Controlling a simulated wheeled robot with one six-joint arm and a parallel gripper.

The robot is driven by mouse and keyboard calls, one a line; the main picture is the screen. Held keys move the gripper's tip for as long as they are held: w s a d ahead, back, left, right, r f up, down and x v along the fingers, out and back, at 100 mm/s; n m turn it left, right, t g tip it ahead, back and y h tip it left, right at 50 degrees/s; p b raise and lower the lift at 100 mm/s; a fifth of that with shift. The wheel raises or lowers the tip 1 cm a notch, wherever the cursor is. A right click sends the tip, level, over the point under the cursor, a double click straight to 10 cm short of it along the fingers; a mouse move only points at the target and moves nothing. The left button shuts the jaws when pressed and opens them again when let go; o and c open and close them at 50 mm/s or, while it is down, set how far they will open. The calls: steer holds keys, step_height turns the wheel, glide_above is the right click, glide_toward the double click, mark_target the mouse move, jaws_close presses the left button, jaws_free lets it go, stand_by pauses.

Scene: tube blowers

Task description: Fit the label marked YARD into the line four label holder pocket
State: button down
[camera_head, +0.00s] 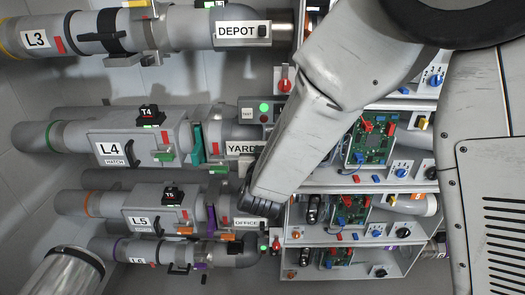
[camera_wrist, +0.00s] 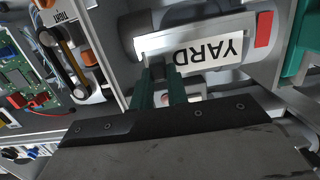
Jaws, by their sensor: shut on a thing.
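The white label marked YARD (camera_head: 240,149) lies along the grey line four pipe, to the right of the L4 section. It also shows upside down in the wrist view (camera_wrist: 222,52), lying flat along the pipe face. My gripper (camera_wrist: 163,75) has its green fingers at the label's lower left edge in the wrist view and is shut on the label. The pale holder edge (camera_wrist: 142,46) shows at the label's left end. I cannot tell how deep the label sits in the pocket. In the head view my arm covers the fingertips.
Line four's body (camera_head: 120,148) carries a T4 tag and a green handle. A DEPOT label (camera_head: 236,31) is above and an OFFICE label (camera_head: 250,222) below. A cabinet with circuit boards (camera_head: 372,140) stands close on the right. A red block (camera_wrist: 264,29) sits beside the label.

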steer(key=shift+f, duration=0.25)
stand_by(0.4)
steer(key=c, duration=1.3)
jaws_free()
steer(key=s+r, duration=0.1)
steer(key=s, duration=0.6)
steer(key=shift+s+a, duration=0.15)
steer(key=shift+s, duration=0.2)
